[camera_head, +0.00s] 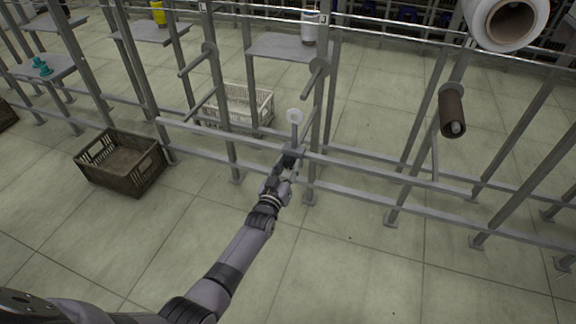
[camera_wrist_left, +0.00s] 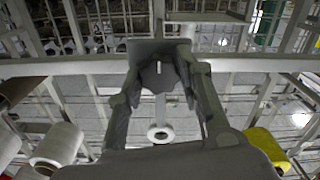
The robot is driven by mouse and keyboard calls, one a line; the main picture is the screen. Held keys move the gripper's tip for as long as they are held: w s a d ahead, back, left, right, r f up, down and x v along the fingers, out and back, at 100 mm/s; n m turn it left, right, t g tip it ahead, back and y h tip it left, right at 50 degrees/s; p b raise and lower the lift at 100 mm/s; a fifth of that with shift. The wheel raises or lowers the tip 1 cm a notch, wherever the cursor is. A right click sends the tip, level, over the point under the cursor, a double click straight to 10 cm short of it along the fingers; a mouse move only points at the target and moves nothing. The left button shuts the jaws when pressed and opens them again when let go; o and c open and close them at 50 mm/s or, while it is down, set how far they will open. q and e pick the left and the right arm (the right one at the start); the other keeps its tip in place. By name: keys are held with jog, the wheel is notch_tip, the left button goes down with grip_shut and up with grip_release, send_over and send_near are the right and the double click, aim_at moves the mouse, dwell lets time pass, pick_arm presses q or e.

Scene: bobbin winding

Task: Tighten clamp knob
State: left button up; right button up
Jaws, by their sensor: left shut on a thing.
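My left gripper (camera_head: 290,164) reaches up to the long grey rail from the near side, in the middle of the head view. It is shut on the dark clamp knob at the rail; the fingers partly hide it there. In the left wrist view the knob (camera_wrist_left: 158,76) sits between the two fingers of the gripper (camera_wrist_left: 160,82), under a grey clamp block (camera_wrist_left: 158,47). A thin guide with a pale ring (camera_head: 295,117) stands up above the clamp; the ring also shows in the left wrist view (camera_wrist_left: 160,133). My right gripper is in neither view.
Metal rack posts and the horizontal rail (camera_head: 385,174) surround the gripper. A brown bobbin (camera_head: 452,112) and a large white roll (camera_head: 506,22) are at the right. A dark crate (camera_head: 122,164) and a pale crate (camera_head: 240,104) stand on the floor. The near floor is clear.

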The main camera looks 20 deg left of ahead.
pick_arm(q)
jog(key=shift+f, duration=0.15)
jog(key=o, duration=1.2)
jog(key=shift+c, duration=0.2)
jog(key=s, duration=1.2)
jog(key=shift+a, duration=0.25)
